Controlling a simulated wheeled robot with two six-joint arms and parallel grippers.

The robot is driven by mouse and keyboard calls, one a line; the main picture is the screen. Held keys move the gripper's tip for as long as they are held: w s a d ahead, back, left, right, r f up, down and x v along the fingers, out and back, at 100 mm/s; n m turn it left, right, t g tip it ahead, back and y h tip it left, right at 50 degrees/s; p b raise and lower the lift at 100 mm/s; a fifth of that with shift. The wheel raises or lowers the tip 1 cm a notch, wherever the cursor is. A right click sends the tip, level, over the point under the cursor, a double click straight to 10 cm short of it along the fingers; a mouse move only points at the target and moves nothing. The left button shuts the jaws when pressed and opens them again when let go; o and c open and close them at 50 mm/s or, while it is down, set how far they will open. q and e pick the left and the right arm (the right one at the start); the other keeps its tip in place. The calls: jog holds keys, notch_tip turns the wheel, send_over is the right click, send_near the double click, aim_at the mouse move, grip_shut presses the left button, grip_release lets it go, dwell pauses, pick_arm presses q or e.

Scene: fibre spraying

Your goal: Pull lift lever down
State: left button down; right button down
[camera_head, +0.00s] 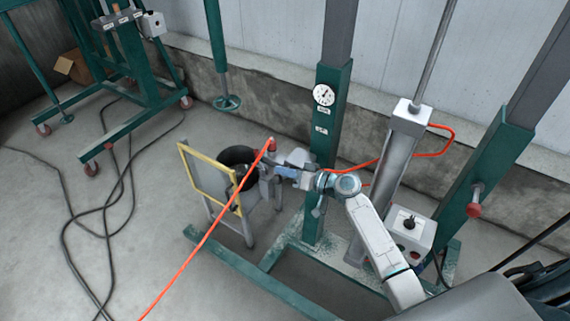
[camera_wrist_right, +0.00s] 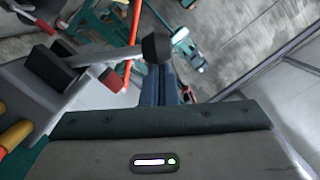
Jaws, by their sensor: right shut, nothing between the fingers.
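A short lever with a black knob (camera_wrist_right: 157,47) on a silvery rod shows in the right wrist view, just ahead of my right fingers. Whether they touch it I cannot tell. My right gripper (camera_head: 279,170) is shut and empty beside the black round hopper (camera_head: 238,160) in the head view; its blue-grey fingers also show in the wrist view (camera_wrist_right: 160,82). A grey control box (camera_head: 409,232) with a black knob and a red button sits on the green lift frame (camera_head: 328,150), right of the gripper. Which lever is the lift lever is not clear. My left gripper is out of view.
An orange hose (camera_head: 205,236) runs from the hopper machine across the floor. A yellow frame (camera_head: 211,178) stands at its left. A green wheeled stand (camera_head: 139,90) and black cables (camera_head: 105,207) lie farther left. Open floor shows at the front left.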

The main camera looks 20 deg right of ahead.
jog(key=shift+f, duration=0.1)
dwell(0.3)
jog(key=shift+s+a+f+b, duration=0.1)
jog(key=shift+a+b, duration=0.05)
jog(key=shift+b, duration=0.5)
